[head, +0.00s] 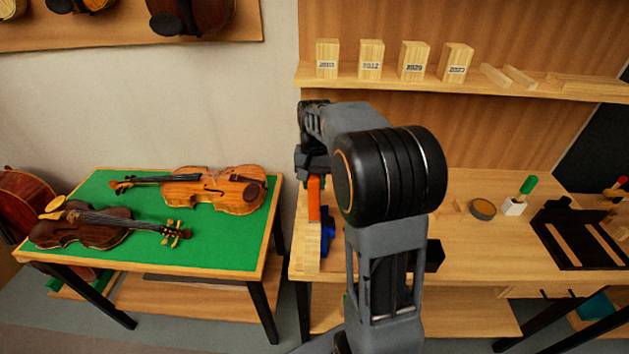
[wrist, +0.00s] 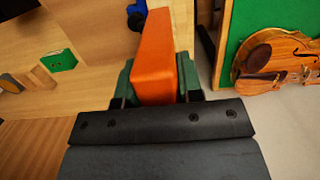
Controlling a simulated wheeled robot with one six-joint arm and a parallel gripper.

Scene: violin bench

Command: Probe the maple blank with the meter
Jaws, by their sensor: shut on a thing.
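My gripper (head: 314,180) is above the left end of the bench. It is shut on an orange, box-shaped tool, which I take for the meter (head: 314,205). In the wrist view the meter (wrist: 155,60) stands between the green fingers of my gripper (wrist: 156,82). A pale wooden piece, probably the maple blank (head: 307,252), lies below it at the bench's left end, beside a blue clamp-like part (head: 328,238). Its pale strip (wrist: 182,22) shows past the meter in the wrist view. I cannot tell whether the meter touches it.
A green-topped table (head: 210,243) with two violins stands to the left, across a gap. A shelf (head: 480,82) above holds several labelled wood blocks. On the bench (head: 470,250) to the right are a round tin (head: 483,210), a green-handled tool (head: 527,186) and a black tray (head: 560,230).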

